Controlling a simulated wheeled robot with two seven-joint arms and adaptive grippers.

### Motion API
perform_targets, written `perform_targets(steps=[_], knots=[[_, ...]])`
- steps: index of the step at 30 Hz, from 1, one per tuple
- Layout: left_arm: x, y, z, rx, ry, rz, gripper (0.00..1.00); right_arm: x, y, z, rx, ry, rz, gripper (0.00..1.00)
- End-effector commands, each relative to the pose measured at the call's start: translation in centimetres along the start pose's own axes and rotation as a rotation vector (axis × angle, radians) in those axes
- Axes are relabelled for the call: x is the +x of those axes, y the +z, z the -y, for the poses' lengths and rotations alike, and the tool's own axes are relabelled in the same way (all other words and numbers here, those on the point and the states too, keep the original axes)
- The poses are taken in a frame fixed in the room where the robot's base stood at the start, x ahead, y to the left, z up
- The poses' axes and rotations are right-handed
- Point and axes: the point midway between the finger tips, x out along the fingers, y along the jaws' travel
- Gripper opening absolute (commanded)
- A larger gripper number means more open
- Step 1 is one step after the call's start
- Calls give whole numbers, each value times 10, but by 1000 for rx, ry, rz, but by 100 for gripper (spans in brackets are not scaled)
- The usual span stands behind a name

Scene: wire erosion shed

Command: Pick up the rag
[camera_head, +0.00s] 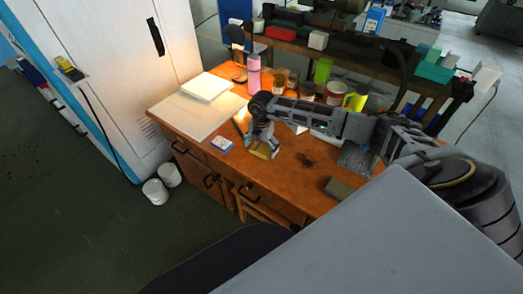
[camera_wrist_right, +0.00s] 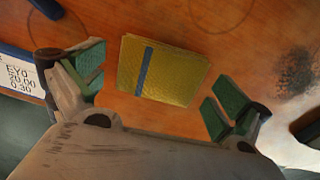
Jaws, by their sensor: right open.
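The rag (camera_head: 262,153) is a flat folded yellow piece with a blue stripe, lying on the wooden desk (camera_head: 288,165). In the right wrist view the rag (camera_wrist_right: 180,75) lies between and beyond the green-padded fingertips, slightly tilted, with bare desk visible on both sides of it. My right gripper (camera_head: 262,142) is open above the rag, pointing down, and its fingers hide part of the rag in the head view. It also shows in the right wrist view (camera_wrist_right: 155,86), with nothing between its pads. My left gripper is not in view.
A small blue-and-white box (camera_head: 222,143) lies left of the rag, near the front edge. White sheets (camera_head: 198,110) cover the desk's left end. A pink bottle (camera_head: 253,75) and several jars stand behind. A grey mesh piece (camera_head: 355,158) and an olive block (camera_head: 339,189) lie right.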

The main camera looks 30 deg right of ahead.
Motion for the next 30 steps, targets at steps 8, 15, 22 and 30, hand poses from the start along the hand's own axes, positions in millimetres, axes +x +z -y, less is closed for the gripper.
perform_targets(steps=[8, 15, 22, 30], knots=[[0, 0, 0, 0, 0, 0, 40, 0, 0, 0, 0, 0, 0, 90], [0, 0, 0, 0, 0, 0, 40, 0, 0, 0, 0, 0, 0, 60], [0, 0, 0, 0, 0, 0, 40, -1, 0, 0, 0, 0, 0, 60], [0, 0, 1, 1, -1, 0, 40, -12, 1, -1, 0, 2, 1, 60]])
